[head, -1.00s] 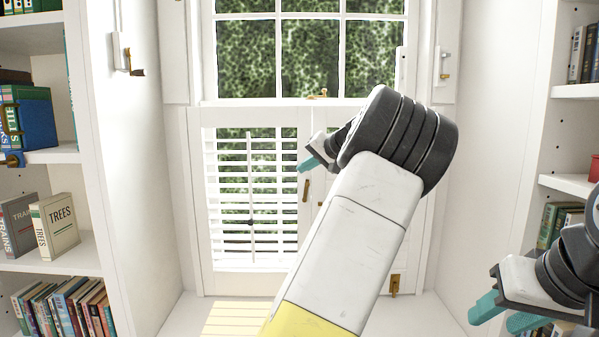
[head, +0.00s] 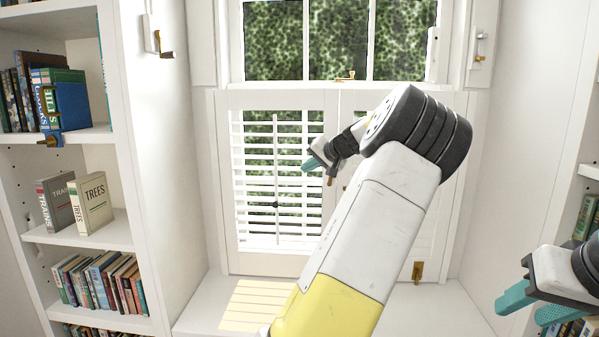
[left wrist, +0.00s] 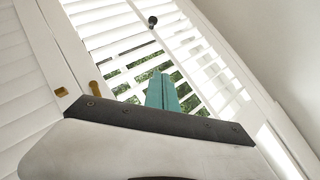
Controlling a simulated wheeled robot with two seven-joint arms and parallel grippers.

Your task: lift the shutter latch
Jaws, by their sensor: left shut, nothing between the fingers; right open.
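The shutter latch is a small brass bar on the inner stile of the left louvred shutter (head: 230,190). In the head view the latch (head: 331,180) shows only in part, just under and right of my left fingertips. In the left wrist view the latch (left wrist: 94,88) is left of my fingers and apart from them, with a small brass piece (left wrist: 61,92) on the neighbouring stile. My left gripper (head: 309,165) is shut and empty, its teal fingers (left wrist: 162,92) in front of the louvres. My right gripper (head: 528,305) is open and empty at lower right. My left arm hides much of the right shutter.
A bookshelf (head: 85,240) with books stands at left, another (head: 590,172) at right. A brass sash fitting (head: 346,76) sits above the shutters and a brass piece (head: 418,271) near the right shutter's bottom. The sill (head: 205,318) in front is clear.

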